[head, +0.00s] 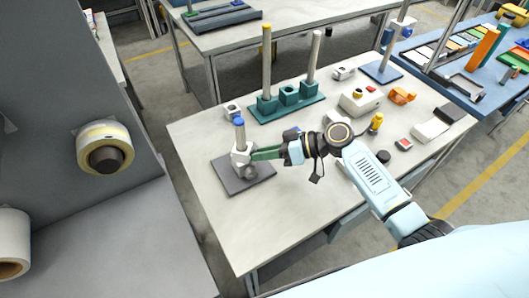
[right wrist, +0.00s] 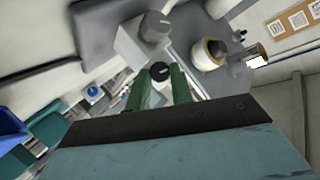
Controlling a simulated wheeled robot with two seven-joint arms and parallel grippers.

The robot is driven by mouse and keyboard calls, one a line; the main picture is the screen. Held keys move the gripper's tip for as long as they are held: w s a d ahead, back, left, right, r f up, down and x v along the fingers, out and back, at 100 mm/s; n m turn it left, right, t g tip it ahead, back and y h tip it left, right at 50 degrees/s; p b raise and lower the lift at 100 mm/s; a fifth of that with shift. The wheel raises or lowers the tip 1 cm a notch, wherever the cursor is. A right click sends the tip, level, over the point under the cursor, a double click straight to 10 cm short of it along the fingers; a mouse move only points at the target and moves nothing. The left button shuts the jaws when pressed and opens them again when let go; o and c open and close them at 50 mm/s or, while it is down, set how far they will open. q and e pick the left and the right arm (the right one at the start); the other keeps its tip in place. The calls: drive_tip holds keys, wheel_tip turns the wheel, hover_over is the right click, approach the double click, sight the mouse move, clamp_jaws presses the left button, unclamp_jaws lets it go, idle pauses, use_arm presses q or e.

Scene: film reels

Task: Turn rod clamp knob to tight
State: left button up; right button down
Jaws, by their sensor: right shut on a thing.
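The rod clamp (head: 241,157) is a pale grey block on a short upright rod with a blue cap (head: 239,121). The rod stands on a dark grey base plate (head: 230,183) at the table's near left. My right gripper (head: 252,155) reaches in from the right with its green fingers at the clamp. In the right wrist view, the black clamp knob (right wrist: 158,70) with a pale mark on its face sits between the fingertips, below the grey clamp block (right wrist: 132,42). The fingers are shut on the knob. My left gripper is in neither view.
A green stand (head: 288,108) with two tall posts stands behind the clamp. A white box with a red button (head: 360,102), orange part (head: 402,96) and several small items lie to the right. The table front (head: 262,225) is clear. A grey machine with a reel (head: 103,135) rises at left.

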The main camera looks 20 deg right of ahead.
drive_tip(key=c, duration=1.2)
unclamp_jaws()
drive_tip(key=v, duration=1.3)
drive_tip(key=shift+d+b, duration=0.2)
drive_tip(key=shift+b, duration=0.25)
drive_tip(key=shift+s, duration=0.15)
